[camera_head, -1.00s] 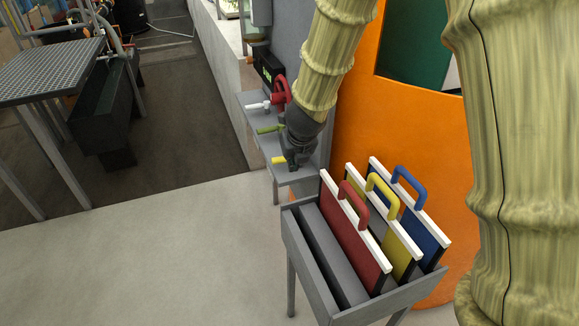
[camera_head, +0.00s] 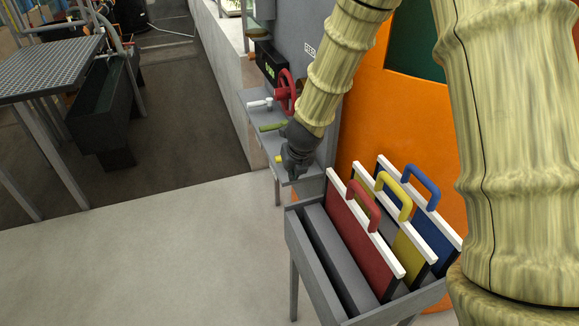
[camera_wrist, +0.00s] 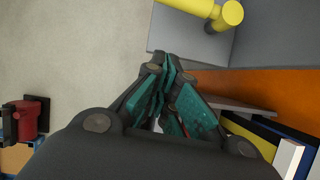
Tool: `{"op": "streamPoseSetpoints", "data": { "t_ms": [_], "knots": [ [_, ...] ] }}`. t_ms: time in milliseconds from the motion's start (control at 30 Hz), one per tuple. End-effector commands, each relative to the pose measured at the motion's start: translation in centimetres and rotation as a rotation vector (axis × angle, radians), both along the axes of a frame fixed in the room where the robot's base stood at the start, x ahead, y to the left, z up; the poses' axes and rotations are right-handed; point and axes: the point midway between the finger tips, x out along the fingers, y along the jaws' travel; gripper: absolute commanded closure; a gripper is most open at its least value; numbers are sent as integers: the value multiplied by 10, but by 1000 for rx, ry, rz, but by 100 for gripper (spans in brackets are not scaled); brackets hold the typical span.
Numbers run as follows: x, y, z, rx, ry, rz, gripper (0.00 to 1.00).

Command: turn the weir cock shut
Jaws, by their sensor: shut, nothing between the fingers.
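Three lever cocks stick out along the grey wall bench: a white one (camera_head: 260,104), a green one (camera_head: 271,127) and a yellow one (camera_head: 279,159). No label tells me which is the weir cock. My gripper (camera_head: 291,173) is low beside the yellow lever and partly covers it in the head view. In the wrist view the yellow lever (camera_wrist: 187,6) and its round end lie at the top, beyond my fingertips (camera_wrist: 167,62). The fingers are together and empty, with a visible gap to the lever.
A red handwheel (camera_head: 287,92) stands behind the levers, near a black display box (camera_head: 269,62). A grey rack (camera_head: 300,247) in front holds red, yellow and blue handled boards. An orange panel (camera_head: 385,130) is to the right. Open floor (camera_head: 150,260) lies left.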

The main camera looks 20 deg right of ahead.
Motion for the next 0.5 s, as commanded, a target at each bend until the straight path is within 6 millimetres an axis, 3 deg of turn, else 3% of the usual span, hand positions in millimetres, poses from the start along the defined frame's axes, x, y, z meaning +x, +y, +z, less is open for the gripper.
{"op": "streamPoseSetpoints", "data": {
  "t_ms": [400,500],
  "knots": [
    [21,1,-41,1,2,3,100],
    [36,1,-33,-3,-2,6,100]
  ]
}}
